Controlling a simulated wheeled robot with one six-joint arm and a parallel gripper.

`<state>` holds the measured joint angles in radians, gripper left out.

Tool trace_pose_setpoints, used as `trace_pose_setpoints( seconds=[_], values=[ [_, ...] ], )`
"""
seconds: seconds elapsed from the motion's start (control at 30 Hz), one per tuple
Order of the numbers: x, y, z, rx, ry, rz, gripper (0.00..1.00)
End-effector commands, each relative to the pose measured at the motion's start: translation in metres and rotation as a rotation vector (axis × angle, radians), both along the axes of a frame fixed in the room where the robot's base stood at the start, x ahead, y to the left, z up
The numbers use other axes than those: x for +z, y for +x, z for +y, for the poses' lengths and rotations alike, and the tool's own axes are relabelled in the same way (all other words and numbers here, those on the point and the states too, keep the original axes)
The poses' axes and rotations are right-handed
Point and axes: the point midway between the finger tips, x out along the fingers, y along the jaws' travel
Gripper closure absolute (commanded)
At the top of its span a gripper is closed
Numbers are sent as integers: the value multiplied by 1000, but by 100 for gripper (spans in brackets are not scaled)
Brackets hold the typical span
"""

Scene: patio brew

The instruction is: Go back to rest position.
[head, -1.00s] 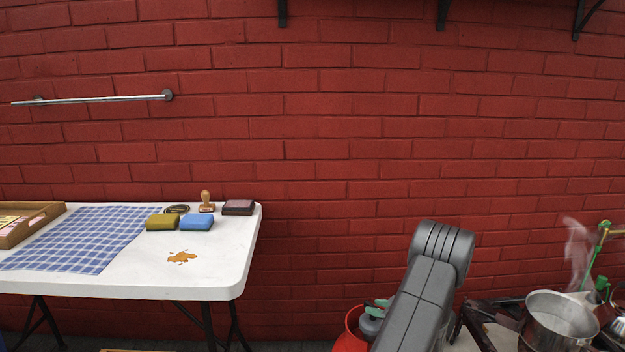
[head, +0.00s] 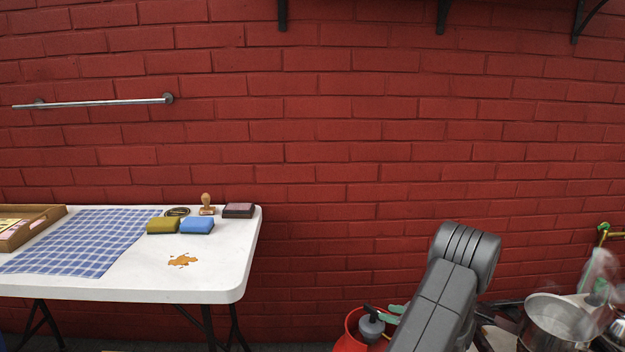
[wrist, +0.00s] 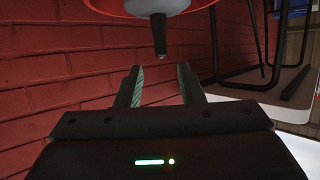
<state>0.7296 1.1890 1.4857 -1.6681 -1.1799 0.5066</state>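My gripper (wrist: 160,84) shows in the wrist view with its two green-lined fingers apart and nothing between them. In the head view only its green fingertips (head: 388,314) show, at the left edge of my grey arm, which hides the rest. They are close to the dark top of a red gas cylinder (head: 350,343) in the picture. The cylinder also shows in the wrist view (wrist: 130,5), at the top beyond the fingers, with its dark stem pointing down in the picture. I cannot tell the exact gap to it.
A steaming metal pot (head: 556,322) is at lower right. The red brick wall (head: 330,150) is behind; the space before its middle is clear.

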Motion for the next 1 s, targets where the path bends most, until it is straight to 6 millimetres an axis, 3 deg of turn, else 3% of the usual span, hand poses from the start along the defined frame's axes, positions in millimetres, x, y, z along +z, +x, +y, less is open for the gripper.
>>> trace_pose_setpoints(
  seconds=[0.33,1.0],
  values=[
    [-29,48,47,6,0,0,65],
    [-28,47,45,-329,1,-1,65]
  ],
)
